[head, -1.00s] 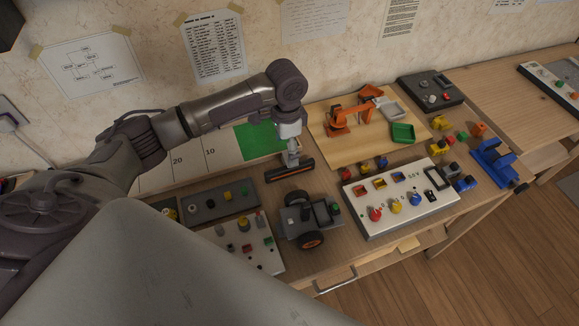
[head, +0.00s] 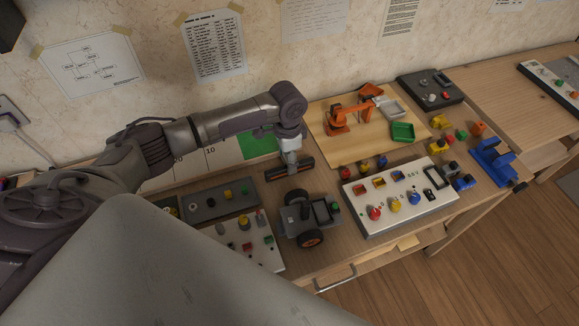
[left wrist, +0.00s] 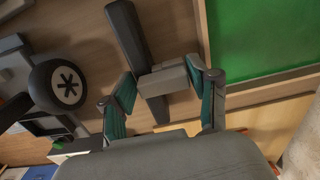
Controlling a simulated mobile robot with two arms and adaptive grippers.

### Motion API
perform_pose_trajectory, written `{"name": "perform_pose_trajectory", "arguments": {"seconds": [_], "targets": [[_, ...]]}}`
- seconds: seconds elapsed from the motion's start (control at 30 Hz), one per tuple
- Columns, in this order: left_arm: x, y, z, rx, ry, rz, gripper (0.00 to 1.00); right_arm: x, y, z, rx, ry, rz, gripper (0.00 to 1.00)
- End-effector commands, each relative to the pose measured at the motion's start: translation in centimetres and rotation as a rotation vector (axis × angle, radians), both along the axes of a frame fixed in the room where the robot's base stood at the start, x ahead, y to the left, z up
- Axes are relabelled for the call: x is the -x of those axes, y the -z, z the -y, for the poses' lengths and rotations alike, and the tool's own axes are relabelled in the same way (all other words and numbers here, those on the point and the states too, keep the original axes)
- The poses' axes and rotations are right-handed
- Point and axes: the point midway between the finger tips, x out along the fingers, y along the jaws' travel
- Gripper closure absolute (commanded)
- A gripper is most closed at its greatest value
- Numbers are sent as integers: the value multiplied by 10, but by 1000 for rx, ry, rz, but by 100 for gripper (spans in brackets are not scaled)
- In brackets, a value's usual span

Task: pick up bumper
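The bumper (head: 288,170) is a dark bar with an orange stripe. It lies on the table behind the small wheeled vehicle. In the left wrist view it is a long dark bar (left wrist: 127,35) with a grey block at its middle. My left gripper (head: 290,160) points down over it. In the left wrist view its two teal-padded fingers (left wrist: 163,82) are apart, one on each side of the grey block. The right finger looks close to or touching the block; a small gap shows at the left one. My right gripper is not in view.
The wheeled vehicle (head: 303,219) stands just in front of the bumper. A white button panel (head: 402,196) is to the right, and a grey panel (head: 220,203) to the left. A board with an orange arm model (head: 348,119) and a green patch (head: 258,144) lie behind.

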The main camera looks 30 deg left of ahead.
Motion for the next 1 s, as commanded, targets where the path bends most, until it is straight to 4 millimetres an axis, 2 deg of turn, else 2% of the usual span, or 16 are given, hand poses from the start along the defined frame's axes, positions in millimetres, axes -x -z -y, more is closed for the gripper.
{"name": "perform_pose_trajectory", "arguments": {"seconds": [0.03, 0.17, 0.57, 0.67, 0.8, 1.0], "targets": [[0, 0, 0, 0, 0, 0, 54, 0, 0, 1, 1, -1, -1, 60], [0, 0, 0, 0, 0, 0, 76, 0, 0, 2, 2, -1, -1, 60], [-1, -8, 0, 1, 0, 3, 76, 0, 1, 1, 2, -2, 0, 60], [-1, -19, 0, 1, 0, 4, 76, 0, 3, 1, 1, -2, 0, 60], [-2, -44, 1, 2, 1, 5, 76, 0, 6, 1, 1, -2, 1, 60], [-8, -67, 46, 5, 4, 4, 76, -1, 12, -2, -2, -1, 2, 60]]}}
